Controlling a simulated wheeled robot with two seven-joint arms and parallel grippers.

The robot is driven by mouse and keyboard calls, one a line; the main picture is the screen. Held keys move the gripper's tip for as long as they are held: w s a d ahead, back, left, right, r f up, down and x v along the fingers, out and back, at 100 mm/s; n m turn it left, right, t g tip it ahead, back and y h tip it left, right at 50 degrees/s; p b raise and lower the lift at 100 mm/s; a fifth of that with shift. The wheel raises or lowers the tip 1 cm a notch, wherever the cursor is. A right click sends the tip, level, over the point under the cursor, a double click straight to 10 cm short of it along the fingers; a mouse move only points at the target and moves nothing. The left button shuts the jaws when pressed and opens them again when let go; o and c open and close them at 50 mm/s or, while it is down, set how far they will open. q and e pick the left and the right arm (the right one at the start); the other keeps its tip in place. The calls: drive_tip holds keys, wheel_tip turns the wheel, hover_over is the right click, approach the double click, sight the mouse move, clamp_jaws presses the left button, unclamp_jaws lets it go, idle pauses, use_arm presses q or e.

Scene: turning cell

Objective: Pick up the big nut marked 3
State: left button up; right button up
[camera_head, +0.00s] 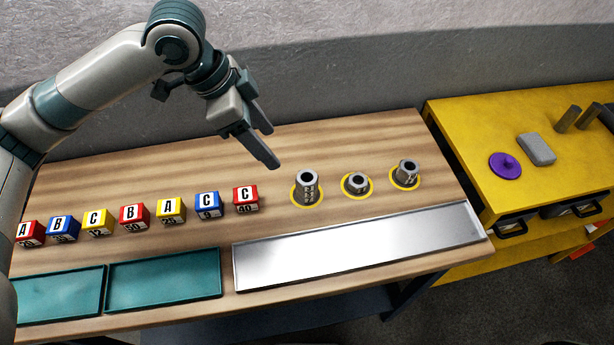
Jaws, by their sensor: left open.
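Three grey metal nuts stand on yellow round spots on the wooden bench: a tall left one (307,186), a low middle one (356,184) and a right one (405,173). Dark marks show on their sides, but they are too small for me to read, so I cannot tell which is marked 3. My left gripper (271,148) is open and empty, above the back of the bench, up and to the left of the tall nut. My right gripper is not in view.
Several lettered cubes (171,210) stand in a row left of the nuts. An empty metal tray (350,245) and two teal trays (165,279) lie along the front. A yellow cabinet (470,130) at right bears a purple disc (504,166) and a grey block (537,149).

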use_arm(q)
drive_tip(key=p, duration=0.3)
approach(307, 177)
wheel_tip(307, 177, down, 3)
drive_tip(key=shift+s+a+f+b, duration=0.15)
drive_tip(key=shift+f+b, duration=0.1)
drive_tip(key=shift+b, duration=0.05)
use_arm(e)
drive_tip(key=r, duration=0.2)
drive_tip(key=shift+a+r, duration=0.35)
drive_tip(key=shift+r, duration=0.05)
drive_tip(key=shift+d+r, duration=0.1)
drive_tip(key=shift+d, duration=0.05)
use_arm(q)
drive_tip(key=shift+d+f+p, duration=0.25)
drive_tip(key=shift+d+p, duration=0.15)
drive_tip(key=shift+p, duration=0.05)
drive_tip(key=d+f+p, duration=0.2)
drive_tip(key=f, duration=0.1)
drive_tip(key=shift+w+d, duration=0.2)
drive_tip(key=shift+w, duration=0.2)
drive_tip(key=shift+f, duration=0.35)
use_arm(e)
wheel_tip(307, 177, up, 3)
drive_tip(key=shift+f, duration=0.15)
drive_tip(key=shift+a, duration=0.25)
